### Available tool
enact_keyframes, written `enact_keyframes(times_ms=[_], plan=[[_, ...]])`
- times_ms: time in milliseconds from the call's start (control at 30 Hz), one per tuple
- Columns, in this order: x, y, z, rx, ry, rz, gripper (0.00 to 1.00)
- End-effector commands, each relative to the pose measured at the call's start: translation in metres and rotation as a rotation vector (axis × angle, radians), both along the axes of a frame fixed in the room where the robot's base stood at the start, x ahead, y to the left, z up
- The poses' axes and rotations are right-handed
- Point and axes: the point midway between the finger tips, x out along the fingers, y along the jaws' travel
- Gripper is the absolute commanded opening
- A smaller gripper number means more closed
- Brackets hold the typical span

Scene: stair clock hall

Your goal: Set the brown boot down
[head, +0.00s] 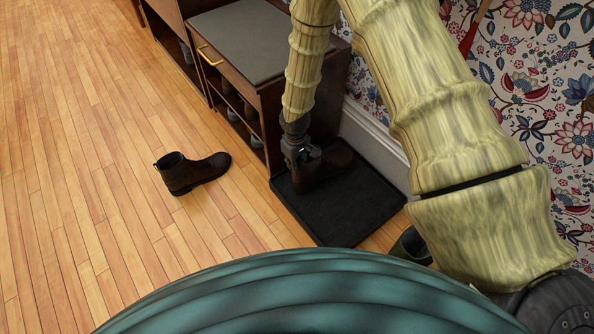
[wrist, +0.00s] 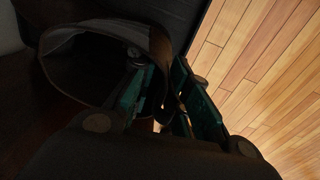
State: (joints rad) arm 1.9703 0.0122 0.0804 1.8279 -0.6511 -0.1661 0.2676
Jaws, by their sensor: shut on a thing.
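A brown boot (head: 332,164) is in my gripper (head: 302,155), over the back part of a black tray (head: 342,215) on the floor. The boot looks about upright, its toe to the right. I cannot tell whether its sole touches the tray. In the wrist view the fingers pinch the rim of the boot's shaft (wrist: 158,45), one finger inside the opening and one outside. A second dark brown boot (head: 190,172) stands alone on the wooden floor to the left.
A wooden shoe bench (head: 262,95) with a grey cushion and shoes on its shelves stands right behind the tray. A white skirting board and flowered wall are to the right. A dark green object (head: 411,246) is by the tray's near right corner.

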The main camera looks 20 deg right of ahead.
Motion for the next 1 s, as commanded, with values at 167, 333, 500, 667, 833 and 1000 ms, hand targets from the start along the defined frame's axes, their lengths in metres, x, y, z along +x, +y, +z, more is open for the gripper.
enact_keyframes(times_ms=[167,333,500,667,833,1000], plan=[[0.001,-0.001,-0.008,0.0,0.0,0.001,0.0],[0.001,-0.001,-0.028,0.0,0.0,0.0,0.0],[0.001,-0.001,-0.035,0.0,-0.001,0.001,0.0],[0.001,-0.001,-0.034,0.0,-0.001,0.0,0.0],[0.0,-0.001,-0.036,0.0,0.0,0.0,0.26],[0.0,-0.001,-0.036,0.0,0.0,0.0,0.39]])
